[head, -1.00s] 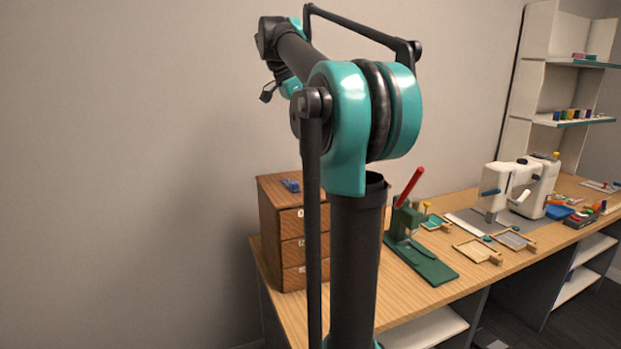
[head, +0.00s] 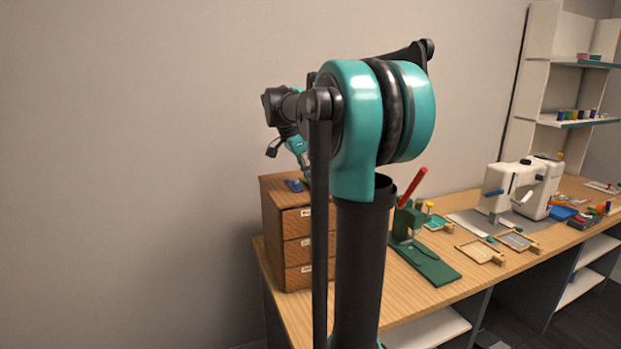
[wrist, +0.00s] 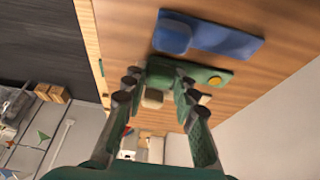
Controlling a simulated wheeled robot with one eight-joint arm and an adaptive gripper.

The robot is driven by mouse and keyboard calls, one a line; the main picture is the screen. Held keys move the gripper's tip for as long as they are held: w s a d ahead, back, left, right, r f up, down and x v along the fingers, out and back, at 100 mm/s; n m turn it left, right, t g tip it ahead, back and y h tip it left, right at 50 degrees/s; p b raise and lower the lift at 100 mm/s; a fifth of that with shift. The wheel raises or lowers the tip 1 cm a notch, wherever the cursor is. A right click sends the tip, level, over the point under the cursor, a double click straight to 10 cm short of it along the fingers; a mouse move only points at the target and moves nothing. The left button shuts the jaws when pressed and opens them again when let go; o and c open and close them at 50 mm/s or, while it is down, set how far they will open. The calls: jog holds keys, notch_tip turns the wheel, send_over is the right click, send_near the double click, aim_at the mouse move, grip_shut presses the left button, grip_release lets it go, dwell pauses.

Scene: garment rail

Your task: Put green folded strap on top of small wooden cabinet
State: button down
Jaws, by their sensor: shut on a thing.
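The small wooden cabinet (head: 283,230) stands at the left end of the bench, its drawers facing front. In the wrist view its wooden top (wrist: 125,35) fills the upper middle. My gripper (wrist: 158,80) is shut on the green folded strap (wrist: 212,76), which has a yellow button and lies across the fingertips. The strap is over the cabinet top, beside a blue folded piece (wrist: 215,37). I cannot tell whether the strap touches the top. In the head view my arm hides the gripper's tips and the strap.
The blue piece (head: 294,185) lies on the cabinet top, close to the strap. A green press with a red lever (head: 412,188) stands right of the cabinet. Small framed trays (head: 481,252) and a white sewing machine (head: 520,188) are further right. The wall is close behind.

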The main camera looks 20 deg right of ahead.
jog(key=c, duration=1.2)
grip_release()
jog(key=v, duration=1.2)
jog(key=shift+r, duration=0.1)
